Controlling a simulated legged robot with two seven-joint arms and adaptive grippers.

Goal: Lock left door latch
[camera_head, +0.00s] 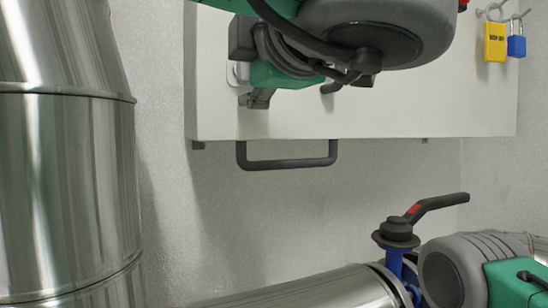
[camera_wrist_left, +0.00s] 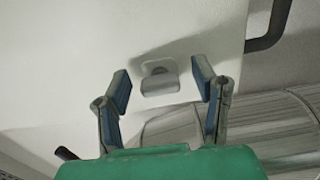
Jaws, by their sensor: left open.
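The left door latch (camera_head: 233,74) is a small grey catch on a pale rounded plate, near the left edge of the cabinet door. In the head view it is mostly hidden behind my left gripper (camera_head: 247,74). In the wrist view the latch (camera_wrist_left: 158,82) shows between the two separated fingers of my left gripper (camera_wrist_left: 161,80). The fingers are open, one on each side of the latch. No grasp shows, and I cannot tell whether either finger touches it. My right gripper is not in view.
The white cabinet (camera_head: 420,105) has a dark bar handle (camera_head: 290,163) below it. Yellow (camera_head: 495,42) and blue (camera_head: 516,46) padlocks hang at upper right. A large metal pipe (camera_head: 65,170) stands at left. A black valve lever (camera_head: 437,204) sits at lower right, beside my right arm.

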